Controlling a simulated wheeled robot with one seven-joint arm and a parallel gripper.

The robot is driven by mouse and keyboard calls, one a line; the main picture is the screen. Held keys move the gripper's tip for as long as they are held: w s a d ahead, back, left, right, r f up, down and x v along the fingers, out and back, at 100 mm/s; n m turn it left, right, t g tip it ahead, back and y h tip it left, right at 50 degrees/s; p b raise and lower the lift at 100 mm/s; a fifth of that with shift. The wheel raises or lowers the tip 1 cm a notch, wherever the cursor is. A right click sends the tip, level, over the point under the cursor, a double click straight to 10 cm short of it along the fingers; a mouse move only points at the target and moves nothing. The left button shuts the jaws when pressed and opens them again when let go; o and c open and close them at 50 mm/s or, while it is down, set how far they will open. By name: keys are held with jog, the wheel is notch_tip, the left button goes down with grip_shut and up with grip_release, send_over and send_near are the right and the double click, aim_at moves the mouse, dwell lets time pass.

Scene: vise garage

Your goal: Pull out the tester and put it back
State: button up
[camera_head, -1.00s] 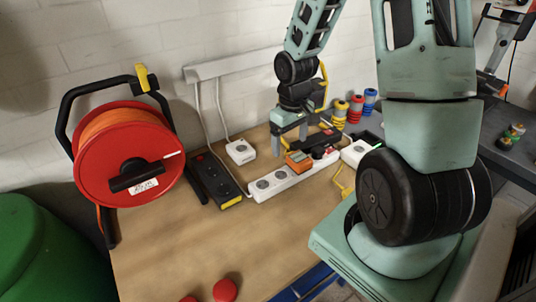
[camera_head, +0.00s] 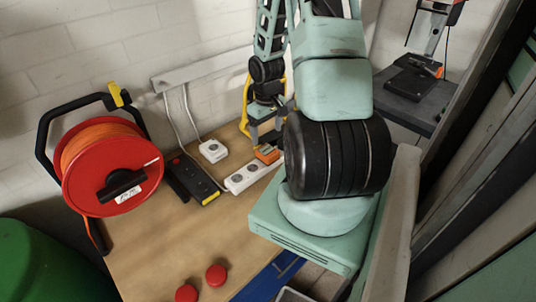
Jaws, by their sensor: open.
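The tester, a small orange block with a greenish face (camera_head: 267,154), sits at the white power strip (camera_head: 243,178) on the wooden bench. I cannot tell whether it is plugged in. My gripper (camera_head: 262,133) is open just above and behind the tester, pointing down. My arm's large black joint hides the right part of the strip and what lies beyond it. Whether the fingers touch the tester cannot be told at this size.
A red cable reel (camera_head: 108,168) stands at the left of the bench. Two red round objects (camera_head: 216,275) are near the front. Bare wood lies between.

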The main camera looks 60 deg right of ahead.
aim_at(267, 150)
notch_tip(267, 150, down, 9)
jog(key=b, duration=0.7)
jog(key=shift+r, duration=0.1)
dwell(1.1)
jog(key=c, duration=1.4)
jog(key=shift+r+p, duration=3)
jog(key=shift+c, duration=0.2)
